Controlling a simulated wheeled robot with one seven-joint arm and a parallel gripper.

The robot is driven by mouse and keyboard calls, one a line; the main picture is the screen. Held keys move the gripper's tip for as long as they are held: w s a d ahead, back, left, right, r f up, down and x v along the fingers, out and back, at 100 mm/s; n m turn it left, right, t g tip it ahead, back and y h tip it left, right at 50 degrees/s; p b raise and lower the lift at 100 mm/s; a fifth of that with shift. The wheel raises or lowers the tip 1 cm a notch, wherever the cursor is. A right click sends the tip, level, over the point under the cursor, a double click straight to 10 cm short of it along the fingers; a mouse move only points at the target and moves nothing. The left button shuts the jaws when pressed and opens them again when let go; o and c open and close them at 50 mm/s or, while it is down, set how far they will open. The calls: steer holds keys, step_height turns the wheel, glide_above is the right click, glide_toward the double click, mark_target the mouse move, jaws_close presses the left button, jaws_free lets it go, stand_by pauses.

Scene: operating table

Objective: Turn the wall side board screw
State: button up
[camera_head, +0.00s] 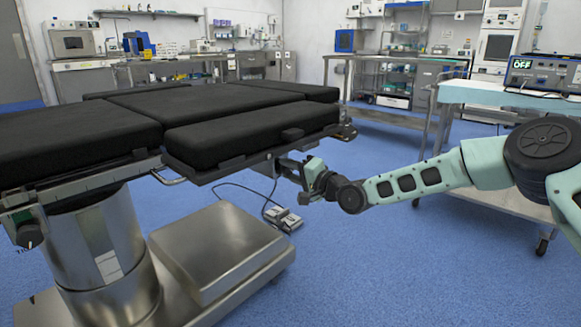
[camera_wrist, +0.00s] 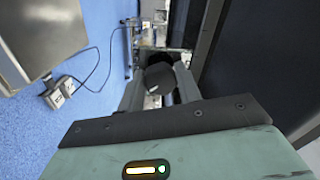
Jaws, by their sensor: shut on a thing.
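The operating table (camera_head: 245,130) with black padded sections fills the left and middle of the head view. My gripper (camera_head: 287,168) reaches its side edge from the right, below the pad's near right corner. In the wrist view, my gripper (camera_wrist: 161,92) has its two fingers on either side of a dark round screw knob (camera_wrist: 158,75) and is shut on it. The knob has a small light mark on its face. It sits on a metal fitting at the table's side. In the head view the knob is hidden by my gripper.
Another dark knob (camera_head: 29,236) is on the table's left side rail. A foot pedal (camera_head: 283,217) with a cable lies on the blue floor below my gripper. The table's metal base (camera_head: 220,245) stands at lower left. A wheeled cart (camera_head: 500,95) with a device stands at right.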

steer(key=n, duration=0.3)
steer(key=shift+n+p, duration=0.4)
steer(key=n, duration=0.3)
steer(key=shift+f+n, duration=0.1)
steer(key=shift+n, duration=0.2)
steer(key=n, duration=0.3)
steer(key=shift+f+n, duration=0.1)
steer(key=shift+n, duration=0.2)
steer(key=n, duration=0.4)
steer(key=shift+w+n, duration=0.1)
steer(key=shift+n, duration=0.2)
steer(key=n+b, duration=0.2)
steer(key=n, duration=0.4)
steer(key=shift+w+d, duration=0.1)
steer(key=shift+d, duration=0.05)
steer(key=n+b, duration=0.2)
steer(key=n, duration=0.3)
steer(key=shift+d+n+b, duration=0.1)
steer(key=shift+n+b, duration=0.2)
steer(key=shift+b, duration=0.1)
steer(key=o, duration=1)
